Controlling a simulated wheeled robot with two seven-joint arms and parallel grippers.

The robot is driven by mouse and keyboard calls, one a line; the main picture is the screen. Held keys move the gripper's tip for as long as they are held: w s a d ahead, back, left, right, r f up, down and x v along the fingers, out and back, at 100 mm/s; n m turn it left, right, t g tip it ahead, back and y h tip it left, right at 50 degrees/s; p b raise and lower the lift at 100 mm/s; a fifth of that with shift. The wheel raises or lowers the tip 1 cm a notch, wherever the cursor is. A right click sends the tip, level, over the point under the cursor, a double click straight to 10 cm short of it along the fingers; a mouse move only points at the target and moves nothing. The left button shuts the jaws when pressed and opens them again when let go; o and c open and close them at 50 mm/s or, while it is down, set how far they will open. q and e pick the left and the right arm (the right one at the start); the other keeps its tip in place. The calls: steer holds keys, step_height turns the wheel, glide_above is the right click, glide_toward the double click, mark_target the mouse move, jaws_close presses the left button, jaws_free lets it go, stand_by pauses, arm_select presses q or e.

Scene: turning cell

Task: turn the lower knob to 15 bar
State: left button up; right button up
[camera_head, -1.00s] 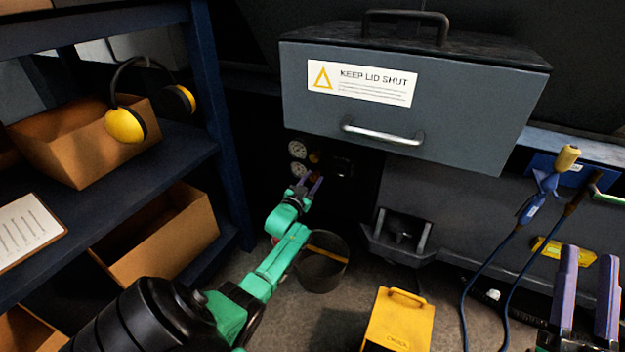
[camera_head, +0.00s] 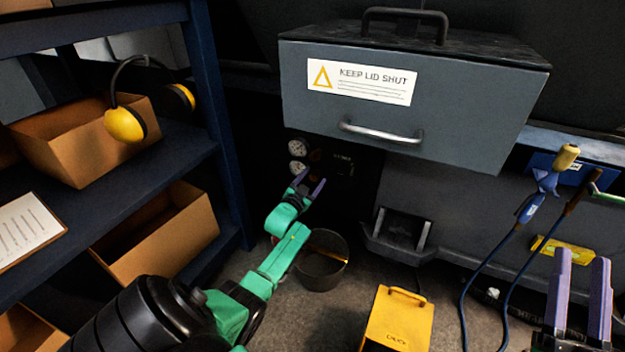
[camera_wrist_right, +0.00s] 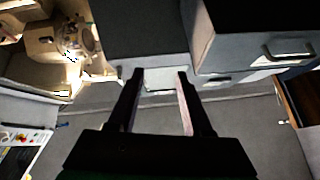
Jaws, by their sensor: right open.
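Two small round gauges, the upper (camera_head: 298,147) and the lower (camera_head: 296,168), sit on a dark panel below the grey box in the head view. A dim orange-brown knob (camera_head: 315,155) is beside the upper gauge. The lower knob is a faint dark-orange patch (camera_head: 313,171) beside the lower gauge, just beyond my left fingertips. My left gripper (camera_head: 313,177) has its purple fingers spread, with dark space between them. I cannot tell whether they touch the knob. The gauge readings are too small to read. My right gripper (camera_head: 582,262) is open and empty at the lower right.
The grey box (camera_head: 455,115) with a bar handle overhangs the panel. A blue shelf (camera_head: 205,90) with cardboard boxes stands at left. A dark bucket (camera_head: 322,275) is below my left arm; a yellow case (camera_head: 398,318) is on the floor. Blue cables (camera_head: 488,258) hang at right.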

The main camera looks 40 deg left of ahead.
stand_by(0.3)
arm_select(q)
steer(key=shift+s, duration=0.15)
steer(key=shift+p+v, duration=0.9)
steer(key=shift+v, duration=0.15)
arm_select(e)
step_height(320, 180, down, 16)
steer(key=s+a+m+g+h, duration=0.1)
steer(key=s+a+g+h, duration=0.1)
steer(key=g, duration=0.3)
arm_select(q)
steer(key=shift+p+v, duration=0.45)
steer(key=shift+v, duration=0.3)
steer(key=p, duration=0.5)
glide_toward(313, 177)
steer(key=v, duration=0.5)
steer(key=shift+s, duration=0.1)
arm_select(e)
steer(key=s+f+g, duration=0.7)
steer(key=s+f, duration=0.3)
steer(key=f, duration=0.1)
steer(key=shift+s+a+f+h, duration=0.25)
steer(key=shift+a+h, duration=0.05)
steer(key=shift+a, duration=0.05)
